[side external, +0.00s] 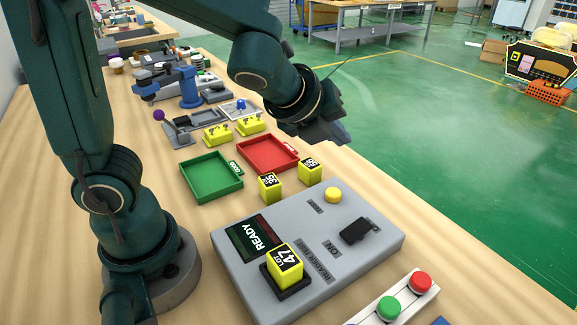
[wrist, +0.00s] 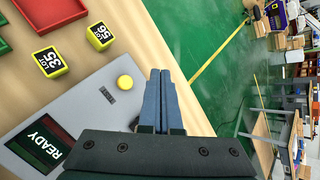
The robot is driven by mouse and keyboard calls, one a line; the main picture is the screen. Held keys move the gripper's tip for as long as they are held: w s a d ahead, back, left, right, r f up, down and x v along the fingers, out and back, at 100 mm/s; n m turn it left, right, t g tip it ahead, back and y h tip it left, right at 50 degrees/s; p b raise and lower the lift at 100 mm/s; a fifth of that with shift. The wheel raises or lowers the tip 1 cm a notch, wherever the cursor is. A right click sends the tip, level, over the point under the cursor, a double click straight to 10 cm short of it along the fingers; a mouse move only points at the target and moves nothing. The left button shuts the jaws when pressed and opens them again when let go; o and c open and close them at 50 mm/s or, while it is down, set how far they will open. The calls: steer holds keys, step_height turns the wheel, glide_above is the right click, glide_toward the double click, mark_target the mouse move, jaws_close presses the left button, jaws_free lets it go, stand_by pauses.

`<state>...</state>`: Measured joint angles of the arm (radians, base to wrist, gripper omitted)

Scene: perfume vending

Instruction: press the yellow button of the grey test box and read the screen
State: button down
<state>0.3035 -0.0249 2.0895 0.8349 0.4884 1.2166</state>
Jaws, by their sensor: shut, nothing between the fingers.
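The grey test box (side external: 345,278) lies on the wooden table in the side view; it also shows in the wrist view (wrist: 85,103). Its yellow button (side external: 333,195) is at the far end of its top, and it is clear in the wrist view (wrist: 125,82). The screen (side external: 254,238) reads READY, as it does in the wrist view (wrist: 40,141). A yellow cube marked LOT 47 (side external: 285,262) sits in a dark holder on the box. My gripper (side external: 340,130) is shut and empty, raised above the table's right edge, apart from the button.
Yellow cubes marked 35 (side external: 269,187) and 56 (side external: 310,170) stand behind the box. A green tray (side external: 210,192) and a red tray (side external: 268,168) lie beyond them. A black switch (side external: 356,232) marked ON rises from the box. A panel with red and green buttons (side external: 392,306) is in front.

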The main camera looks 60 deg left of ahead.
mark_target(331, 195)
steer(key=shift+f, duration=4.4)
steer(key=shift+f, duration=0.45)
steer(key=shift+f, duration=0.45)
steer(key=shift+r, duration=0.9)
steer(key=shift+r, duration=0.1)
steer(key=shift+r, duration=2.4)
